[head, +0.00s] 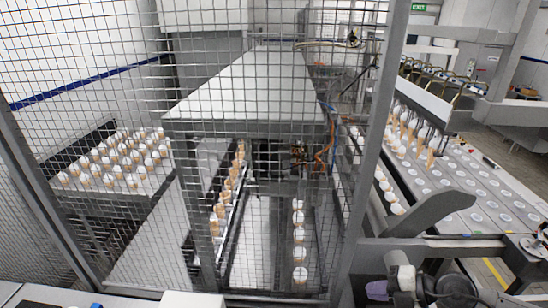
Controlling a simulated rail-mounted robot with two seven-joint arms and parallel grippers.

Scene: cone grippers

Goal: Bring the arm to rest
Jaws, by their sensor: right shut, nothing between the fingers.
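My right gripper (390,286) shows low in the head view, right of centre, in front of the mesh guard. Its jaws are shut with nothing held. The pale and dark links of my right arm (450,284) reach it from the right, and the bottom edge cuts part of the arm off. I do not see my left gripper.
A grey post (371,150) and wire mesh guard stand close beyond the gripper. Behind the mesh are a machine with a white top (250,85) and a tray of cones (112,190). A conveyor with round holders (470,190) runs at the right.

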